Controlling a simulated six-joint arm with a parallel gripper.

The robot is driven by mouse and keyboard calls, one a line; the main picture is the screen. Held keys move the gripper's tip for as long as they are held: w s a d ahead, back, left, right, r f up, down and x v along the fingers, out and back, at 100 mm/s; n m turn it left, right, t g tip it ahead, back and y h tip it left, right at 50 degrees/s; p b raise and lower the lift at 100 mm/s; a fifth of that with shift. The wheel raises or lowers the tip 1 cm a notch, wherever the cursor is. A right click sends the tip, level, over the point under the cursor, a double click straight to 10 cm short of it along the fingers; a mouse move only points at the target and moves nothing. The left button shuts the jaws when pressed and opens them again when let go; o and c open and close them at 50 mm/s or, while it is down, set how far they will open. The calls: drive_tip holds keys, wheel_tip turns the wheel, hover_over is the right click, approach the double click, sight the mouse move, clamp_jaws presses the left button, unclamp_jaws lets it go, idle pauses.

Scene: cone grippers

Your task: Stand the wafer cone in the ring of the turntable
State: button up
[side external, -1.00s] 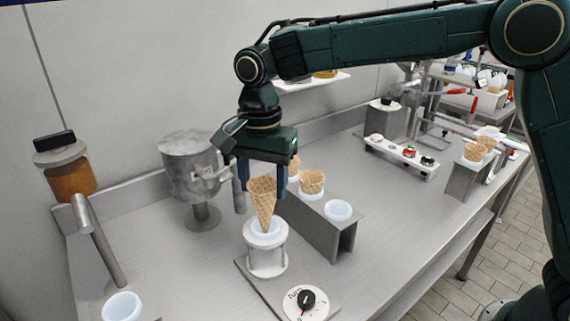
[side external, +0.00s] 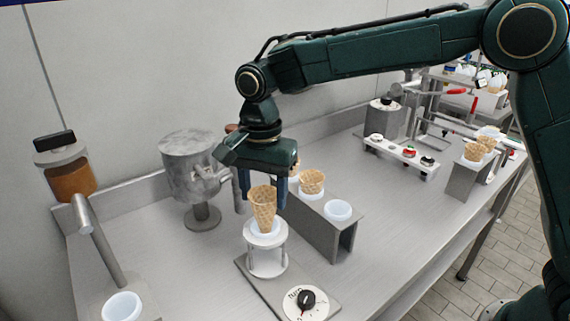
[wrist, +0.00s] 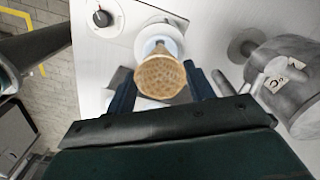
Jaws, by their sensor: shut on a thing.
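The wafer cone (side external: 263,207) is upright, point down, with its lower part inside the white ring of the turntable (side external: 267,256). My gripper (side external: 264,188) is above the turntable, its blue fingers on either side of the cone's upper part and shut on it. The cone's tip is hidden inside the ring.
A stand behind the turntable holds cones (side external: 311,181) and an empty white cup (side external: 338,210). A grey metal drum (side external: 190,165) stands at the left back. A dial (side external: 306,301) is in front of the turntable. Another white cup (side external: 122,306) is at the front left.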

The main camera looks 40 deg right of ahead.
drive_tip(key=shift+f, duration=2.05)
drive_tip(key=o, duration=0.8)
drive_tip(key=shift+c, duration=0.2)
drive_tip(key=shift+r, duration=0.1)
wheel_tip(320, 180, up, 14)
drive_tip(key=shift+d, duration=0.1)
idle(0.3)
